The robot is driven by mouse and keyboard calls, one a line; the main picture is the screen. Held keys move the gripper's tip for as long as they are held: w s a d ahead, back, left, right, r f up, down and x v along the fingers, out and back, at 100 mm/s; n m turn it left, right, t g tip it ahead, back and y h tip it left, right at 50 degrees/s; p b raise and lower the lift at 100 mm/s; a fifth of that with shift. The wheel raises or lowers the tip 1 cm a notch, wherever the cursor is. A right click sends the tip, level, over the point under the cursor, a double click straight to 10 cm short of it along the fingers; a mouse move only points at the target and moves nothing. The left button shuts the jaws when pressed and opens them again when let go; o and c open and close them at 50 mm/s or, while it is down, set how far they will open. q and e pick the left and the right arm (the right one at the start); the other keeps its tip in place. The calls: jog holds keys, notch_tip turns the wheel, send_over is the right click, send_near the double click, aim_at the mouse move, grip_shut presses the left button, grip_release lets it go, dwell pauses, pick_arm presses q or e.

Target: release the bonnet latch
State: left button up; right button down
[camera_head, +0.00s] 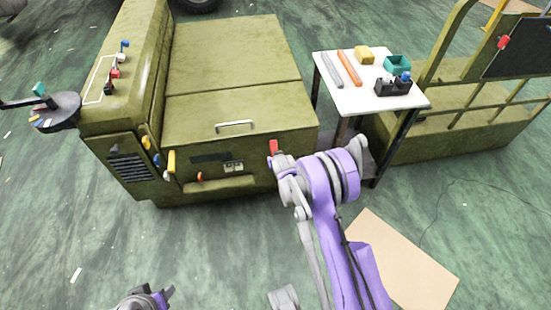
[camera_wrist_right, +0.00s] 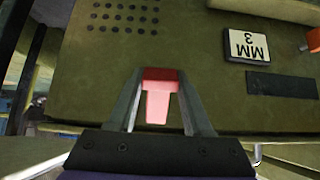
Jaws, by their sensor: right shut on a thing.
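The bonnet latch looks to be the red lever (camera_head: 273,147) on the front face of the olive-green chassis, near its right corner. It also shows in the right wrist view (camera_wrist_right: 160,95) between my fingers. My right gripper (camera_wrist_right: 160,105) is shut on this red lever; in the head view the gripper (camera_head: 279,158) meets it from below right. The bonnet (camera_head: 222,54) lies flat with a light handle (camera_head: 234,126) near its front edge. My left gripper (camera_head: 148,297) is partly in view at the bottom left, away from the chassis; its fingers are not clear.
A white side table (camera_head: 353,98) at the right holds bars, a yellow block and bins. A green railed frame (camera_head: 460,110) stands beside it. A round dark tray (camera_head: 62,110) is at the left. A tan board (camera_head: 405,265) lies on the floor. The floor in front is mostly clear.

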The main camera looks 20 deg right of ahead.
jog(key=r+g, duration=0.1)
jog(key=g, duration=0.1)
jog(key=r+g+y, duration=0.1)
jog(key=shift+s+a+r+g, duration=0.1)
jog(key=shift+s+r+g, duration=0.2)
jog(key=shift+r+g+y, duration=0.4)
jog(key=shift+r+g, duration=0.6)
jog(key=shift+g, duration=0.6)
jog(key=shift+r, duration=0.1)
jog(key=shift+c, duration=1.6)
grip_release()
jog(key=shift+s, duration=0.1)
notch_tip(320, 180, up, 11)
jog(key=s+p, duration=0.1)
jog(key=p, duration=0.1)
jog(key=shift+s+a+f, duration=0.2)
jog(key=shift+s, duration=0.15)
